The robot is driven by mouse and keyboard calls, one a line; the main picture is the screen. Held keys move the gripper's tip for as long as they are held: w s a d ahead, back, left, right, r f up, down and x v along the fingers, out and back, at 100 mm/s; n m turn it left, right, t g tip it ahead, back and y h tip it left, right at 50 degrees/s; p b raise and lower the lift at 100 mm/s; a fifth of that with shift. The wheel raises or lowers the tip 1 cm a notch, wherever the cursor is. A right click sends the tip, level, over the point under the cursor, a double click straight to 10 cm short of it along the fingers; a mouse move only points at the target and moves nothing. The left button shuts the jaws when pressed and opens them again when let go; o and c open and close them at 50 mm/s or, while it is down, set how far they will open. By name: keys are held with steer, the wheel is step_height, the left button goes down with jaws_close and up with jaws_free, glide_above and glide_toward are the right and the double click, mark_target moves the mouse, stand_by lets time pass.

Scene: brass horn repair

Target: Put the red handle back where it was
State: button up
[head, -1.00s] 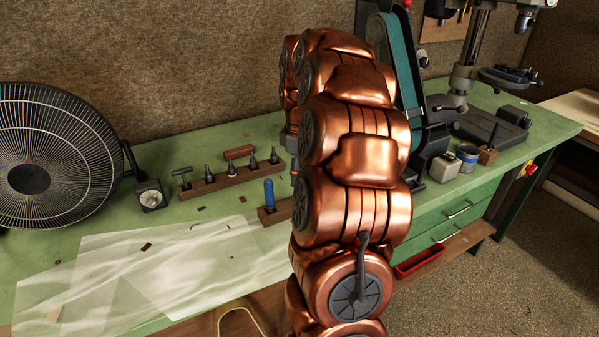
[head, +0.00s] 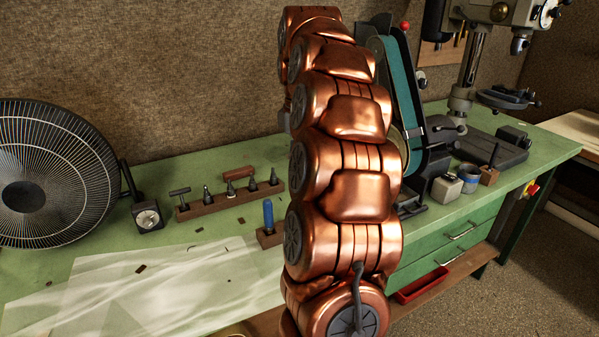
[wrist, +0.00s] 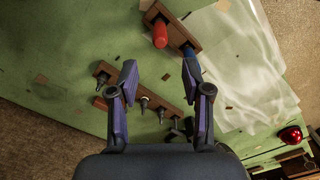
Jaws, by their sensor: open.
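The red handle (wrist: 160,34) is in the wrist view. It appears to stand upright at one end of a small wooden block (wrist: 178,30). A blue handle (wrist: 192,66) stands at the block's other end; it also shows in the head view (head: 268,215). The red handle is hidden behind my arm in the head view. My gripper (wrist: 160,66) is open, with nothing between its fingers. The red handle lies beyond the fingertips, in line with the gap; the right finger is near the blue handle in the picture. My gripper is hidden in the head view.
A wooden rack (head: 225,202) holds several dark tools, with a brown-handled tool (head: 238,173) behind it. A fan (head: 30,175) and a dial gauge (head: 148,217) stand left. A belt sander (head: 400,100) stands right. Clear sheets (head: 150,290) cover the bench front.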

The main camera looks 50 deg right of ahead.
steer(key=shift+r, duration=1)
steer(key=s+a+f+m, duration=0.1)
steer(key=s+a+f, duration=0.15)
steer(key=a, duration=0.85)
steer(key=s+a+f, duration=0.2)
steer(key=s+a, duration=0.1)
steer(key=a, duration=0.7)
steer(key=s+a+f+m+g, duration=0.1)
steer(key=s+a+f+m, duration=0.1)
steer(key=s+a+f, duration=0.3)
steer(key=s+a+f+m, duration=0.2)
steer(key=s+a+f, duration=0.4)
steer(key=s, duration=0.7)
steer(key=shift+a+f+g, duration=0.15)
steer(key=shift+a+g, duration=0.2)
steer(key=shift+g, duration=0.05)
